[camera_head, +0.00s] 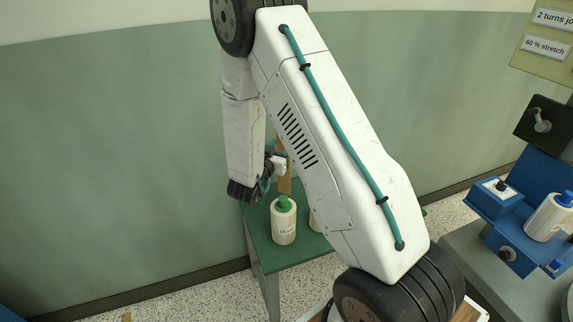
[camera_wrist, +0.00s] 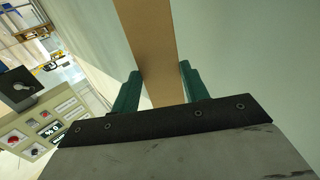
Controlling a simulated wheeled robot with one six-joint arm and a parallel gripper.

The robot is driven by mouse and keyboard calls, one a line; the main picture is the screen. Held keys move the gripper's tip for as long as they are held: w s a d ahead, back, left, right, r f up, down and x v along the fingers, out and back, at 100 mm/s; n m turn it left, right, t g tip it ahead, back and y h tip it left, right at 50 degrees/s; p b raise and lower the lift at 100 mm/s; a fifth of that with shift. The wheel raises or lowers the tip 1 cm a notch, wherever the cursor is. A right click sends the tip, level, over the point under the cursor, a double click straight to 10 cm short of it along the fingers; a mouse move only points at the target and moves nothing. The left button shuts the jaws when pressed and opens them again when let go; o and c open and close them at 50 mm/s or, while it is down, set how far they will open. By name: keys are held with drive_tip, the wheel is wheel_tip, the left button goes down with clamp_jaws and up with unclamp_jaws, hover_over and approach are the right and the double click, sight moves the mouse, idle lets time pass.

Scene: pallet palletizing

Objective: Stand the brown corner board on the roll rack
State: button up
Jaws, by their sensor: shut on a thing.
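The brown corner board (camera_head: 285,180) is a narrow strip, roughly upright, partly hidden behind my arm in the head view. My gripper (camera_wrist: 160,88) is shut on it, with a green finger on each side of the board (camera_wrist: 148,40) in the wrist view. A green-topped stand (camera_head: 262,245), which looks like the roll rack, is below. Whether the board's lower end touches the stand cannot be told.
A sign (camera_head: 548,38) hangs above. The green wall (camera_head: 100,150) is close behind the stand. Speckled floor is open at front left.

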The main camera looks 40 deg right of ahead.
drive_tip(key=shift+f, duration=2.2)
drive_tip(key=o, duration=1)
drive_tip(key=shift+f, duration=0.15)
